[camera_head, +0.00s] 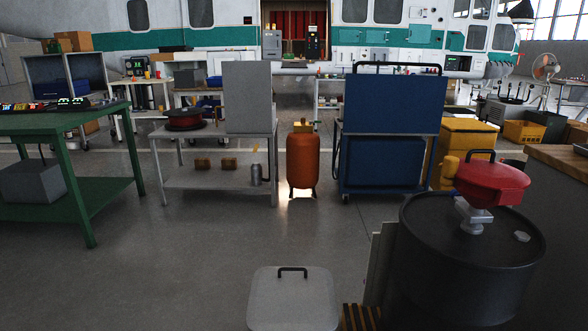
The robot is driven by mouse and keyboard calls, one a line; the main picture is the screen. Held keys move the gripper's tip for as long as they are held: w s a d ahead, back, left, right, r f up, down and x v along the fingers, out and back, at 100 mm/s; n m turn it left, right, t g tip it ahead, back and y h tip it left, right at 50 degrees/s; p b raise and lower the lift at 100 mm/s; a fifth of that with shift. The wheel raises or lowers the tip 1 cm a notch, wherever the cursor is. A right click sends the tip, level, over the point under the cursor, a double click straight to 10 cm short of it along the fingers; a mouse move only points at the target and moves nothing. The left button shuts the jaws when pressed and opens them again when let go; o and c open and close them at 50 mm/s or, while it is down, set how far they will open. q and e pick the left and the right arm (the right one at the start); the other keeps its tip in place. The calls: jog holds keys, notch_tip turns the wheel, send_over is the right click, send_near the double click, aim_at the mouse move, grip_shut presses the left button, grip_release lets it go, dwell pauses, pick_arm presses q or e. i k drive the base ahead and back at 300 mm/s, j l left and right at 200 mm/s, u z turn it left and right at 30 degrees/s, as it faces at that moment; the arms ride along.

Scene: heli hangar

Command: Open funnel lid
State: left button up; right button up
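A red funnel (490,184) with a round lid stands on top of a black drum (465,275) at the right. A light grey fitting (472,215) joins the funnel to the drum top. The lid appears closed, with a dark handle (481,155) at its far left edge. Neither of my grippers is in view.
A grey lidded box (291,305) is at the bottom centre, left of the drum. A wooden-topped counter (560,160) borders the drum's right. A blue cart (385,165) and orange tank (303,165) stand beyond. Floor at the lower left (130,285) is clear.

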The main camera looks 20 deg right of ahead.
aim_at(491, 174)
jog(key=i+j+z, duration=0.1)
jog(key=z, duration=0.7)
jog(key=i+j+z, duration=0.1)
jog(key=z, duration=0.3)
jog(key=j+z, duration=0.25)
jog(key=z, duration=0.2)
